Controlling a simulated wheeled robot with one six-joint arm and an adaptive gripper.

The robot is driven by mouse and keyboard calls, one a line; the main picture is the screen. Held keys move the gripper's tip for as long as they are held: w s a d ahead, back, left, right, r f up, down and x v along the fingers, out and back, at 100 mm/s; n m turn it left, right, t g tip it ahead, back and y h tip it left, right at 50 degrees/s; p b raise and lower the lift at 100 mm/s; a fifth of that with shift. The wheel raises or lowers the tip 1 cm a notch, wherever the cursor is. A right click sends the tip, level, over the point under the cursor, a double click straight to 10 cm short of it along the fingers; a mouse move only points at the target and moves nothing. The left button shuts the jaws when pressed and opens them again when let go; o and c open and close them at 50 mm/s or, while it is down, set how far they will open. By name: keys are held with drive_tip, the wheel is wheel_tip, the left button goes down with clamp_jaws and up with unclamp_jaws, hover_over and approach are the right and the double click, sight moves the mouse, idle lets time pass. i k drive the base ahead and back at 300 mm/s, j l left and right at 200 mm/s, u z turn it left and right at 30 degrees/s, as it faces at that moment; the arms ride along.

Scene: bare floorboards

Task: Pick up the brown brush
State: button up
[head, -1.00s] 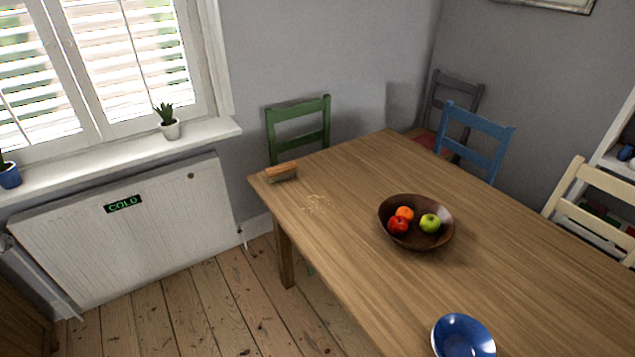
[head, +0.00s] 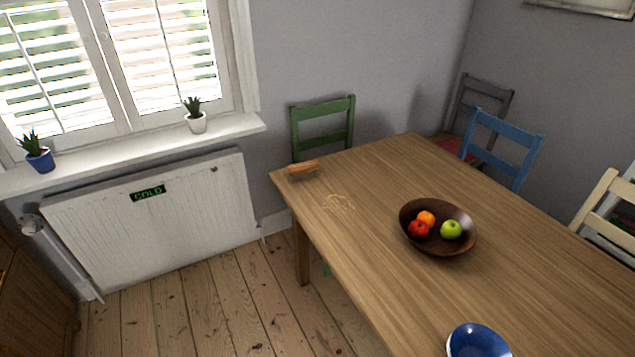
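The brown brush (head: 303,168) lies near the far left corner of the wooden table (head: 375,180), in front of the green chair. Its top is orange-brown, and a narrow lighter strip shows below it. A patch of pale crumbs or bristly bits (head: 338,202) lies on the tabletop just nearer than the brush. My gripper is not in view, and nothing touches the brush except the table.
A dark bowl with fruit (head: 438,247) and a blue bowl (head: 477,341) stand on the table. Green (head: 323,127), blue (head: 500,148) and cream (head: 606,204) chairs stand around it. A radiator (head: 150,220) is on the left wall. Floorboards (head: 215,310) left of the table are clear.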

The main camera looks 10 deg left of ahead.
sight(311, 168)
drive_tip(key=i+j+u, duration=0.25)
drive_tip(key=j, duration=0.4)
drive_tip(key=i+j+u, duration=0.25)
drive_tip(key=i+j, duration=0.2)
drive_tip(key=j, duration=0.15)
drive_tip(key=i+j+u, duration=0.25)
drive_tip(key=i+j, duration=0.2)
drive_tip(key=j, duration=0.1)
